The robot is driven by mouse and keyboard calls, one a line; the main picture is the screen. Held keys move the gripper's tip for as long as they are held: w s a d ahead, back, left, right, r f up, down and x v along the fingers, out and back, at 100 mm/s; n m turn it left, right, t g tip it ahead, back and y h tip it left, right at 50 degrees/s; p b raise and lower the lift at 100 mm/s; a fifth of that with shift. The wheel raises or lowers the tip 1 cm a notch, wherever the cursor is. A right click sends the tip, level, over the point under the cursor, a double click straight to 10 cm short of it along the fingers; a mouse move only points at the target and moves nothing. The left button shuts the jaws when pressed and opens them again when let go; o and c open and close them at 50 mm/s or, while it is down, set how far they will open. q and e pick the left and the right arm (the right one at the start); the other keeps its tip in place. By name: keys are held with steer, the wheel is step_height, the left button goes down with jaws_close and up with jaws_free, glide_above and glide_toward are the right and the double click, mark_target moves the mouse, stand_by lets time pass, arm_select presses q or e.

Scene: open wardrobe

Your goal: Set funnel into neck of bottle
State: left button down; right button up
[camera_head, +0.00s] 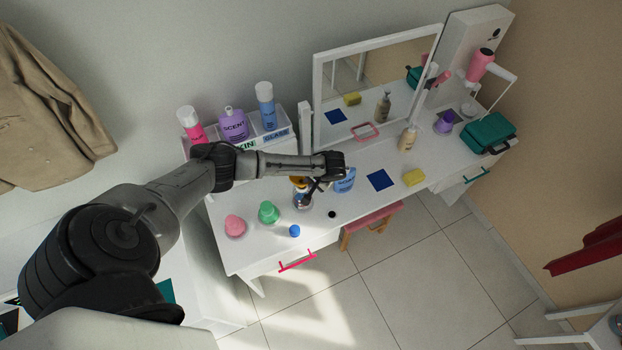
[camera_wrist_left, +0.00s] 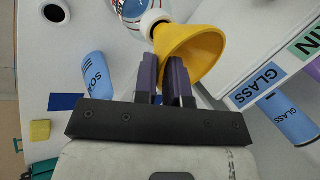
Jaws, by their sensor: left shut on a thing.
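My left gripper (camera_head: 312,187) is over the white table, and its dark fingers (camera_wrist_left: 166,75) are shut on the yellow funnel (camera_wrist_left: 195,52). The funnel's wide mouth faces the camera in the left wrist view. A bit of the yellow funnel (camera_head: 298,182) shows beside the gripper in the head view. The bottle (camera_head: 302,201) stands below the gripper; its rounded body with a red stripe (camera_wrist_left: 130,10) shows at the top of the left wrist view. A white ring (camera_wrist_left: 152,20) lies at the funnel's narrow end. I cannot tell whether the spout is inside the neck. My right gripper is not in view.
A blue bottle (camera_head: 345,181) stands close to the right of the gripper. A pink cup (camera_head: 235,225), a green cup (camera_head: 268,212) and a blue cap (camera_head: 294,231) are nearby. A white organizer (camera_head: 262,160) with bottles and a mirror (camera_head: 375,80) stand behind.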

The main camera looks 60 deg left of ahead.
arm_select(q)
steer(key=shift+f, duration=0.75)
steer(key=c, duration=1.1)
jaws_free()
steer(key=shift+r, duration=0.1)
steer(key=v, duration=1.3)
steer(key=shift+d+r+b, duration=0.15)
steer(key=shift+r+b, duration=0.15)
